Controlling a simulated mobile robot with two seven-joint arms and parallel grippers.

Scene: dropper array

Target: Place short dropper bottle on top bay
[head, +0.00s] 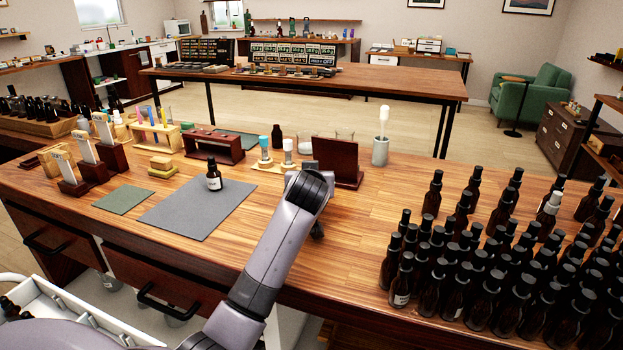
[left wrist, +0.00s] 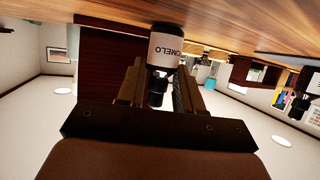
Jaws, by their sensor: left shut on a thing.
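My left gripper (left wrist: 158,82) is shut on a short dark dropper bottle (left wrist: 164,48) in the left wrist view. Its fingers stand on both sides of the black cap. The white label reads "OMELO", its first letter cut off. The view is upside down; the bottle's body is toward the wooden bench, and I cannot tell whether it touches. In the head view, my arm hides this bottle and most of the gripper. Another short dark bottle with a white label (head: 214,178) stands on the grey mat (head: 190,213). I cannot tell which place is the top bay. My right gripper is not seen.
A dark red upright board (head: 337,161) stands just behind my left wrist. A dark red rack (head: 214,146), test tubes and a white-tipped dropper in a grey cup (head: 380,151) stand along the back. Many taller dark bottles (head: 460,290) crowd the right. The bench's front middle is clear.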

